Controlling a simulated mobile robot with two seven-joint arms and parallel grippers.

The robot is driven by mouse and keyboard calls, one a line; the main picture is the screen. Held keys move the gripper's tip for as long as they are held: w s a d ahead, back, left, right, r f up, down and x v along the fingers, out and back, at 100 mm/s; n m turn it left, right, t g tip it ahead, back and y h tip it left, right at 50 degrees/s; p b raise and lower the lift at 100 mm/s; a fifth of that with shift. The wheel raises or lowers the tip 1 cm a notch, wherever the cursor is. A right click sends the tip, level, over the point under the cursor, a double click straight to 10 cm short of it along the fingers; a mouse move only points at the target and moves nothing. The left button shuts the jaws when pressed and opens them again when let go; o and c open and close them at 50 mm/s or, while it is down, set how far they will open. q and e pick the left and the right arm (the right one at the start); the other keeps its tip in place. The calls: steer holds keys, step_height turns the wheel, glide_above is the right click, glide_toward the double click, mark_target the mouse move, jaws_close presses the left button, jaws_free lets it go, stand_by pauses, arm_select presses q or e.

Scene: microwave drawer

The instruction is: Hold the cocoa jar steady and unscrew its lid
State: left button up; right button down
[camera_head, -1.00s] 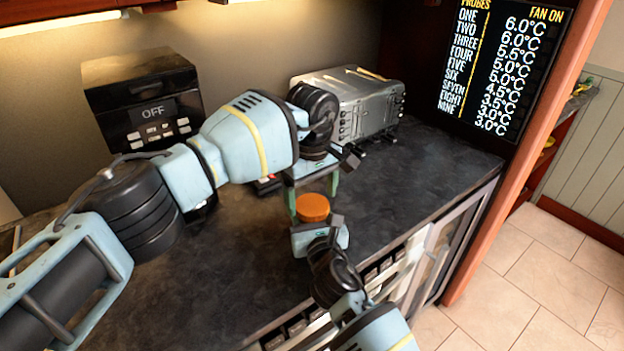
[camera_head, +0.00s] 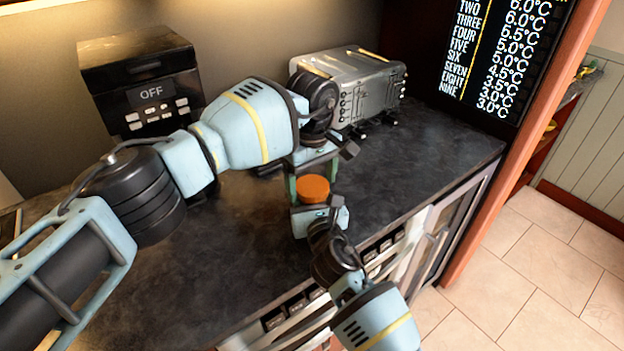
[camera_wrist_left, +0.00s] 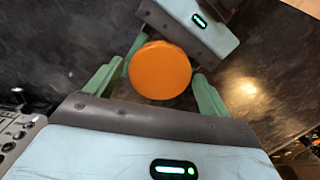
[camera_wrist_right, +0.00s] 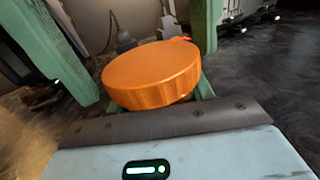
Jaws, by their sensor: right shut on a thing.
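The cocoa jar's orange lid (camera_head: 313,186) shows from above in the head view; the jar's body is hidden below it. My right gripper (camera_head: 320,218) is shut on the jar from the front, just below the lid. My left gripper (camera_head: 312,177) comes down from behind with one green finger on each side of the lid. The left wrist view shows the lid (camera_wrist_left: 160,70) between its fingers. In the right wrist view the lid (camera_wrist_right: 152,75) has a visible gap to the finger on the left, so the left gripper is open around it.
A metal toaster (camera_head: 368,85) stands behind the grippers. A black appliance with an OFF display (camera_head: 150,93) stands at the back left. The dark counter (camera_head: 235,250) is clear at the front left. Its front edge, with drawers below, runs close to the right arm.

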arm_select(q)
steer(key=shift+o, duration=0.2)
steer(key=shift+r, duration=0.1)
steer(key=shift+r, duration=2.2)
arm_select(e)
steer(key=c, duration=0.5)
jaws_free()
steer(key=shift+s, duration=0.1)
arm_select(q)
steer(key=shift+r, duration=0.25)
arm_select(e)
steer(key=shift+s+d, duration=0.15)
steer(key=shift+s, duration=0.1)
arm_select(q)
step_height(320, 180, up, 2)
steer(key=shift+s+r+p, duration=0.15)
steer(key=shift+p, duration=0.25)
arm_select(e)
steer(key=v, duration=0.6)
steer(key=shift+s, duration=0.1)
steer(key=shift+s+d, duration=0.1)
steer(key=shift+s, duration=0.35)
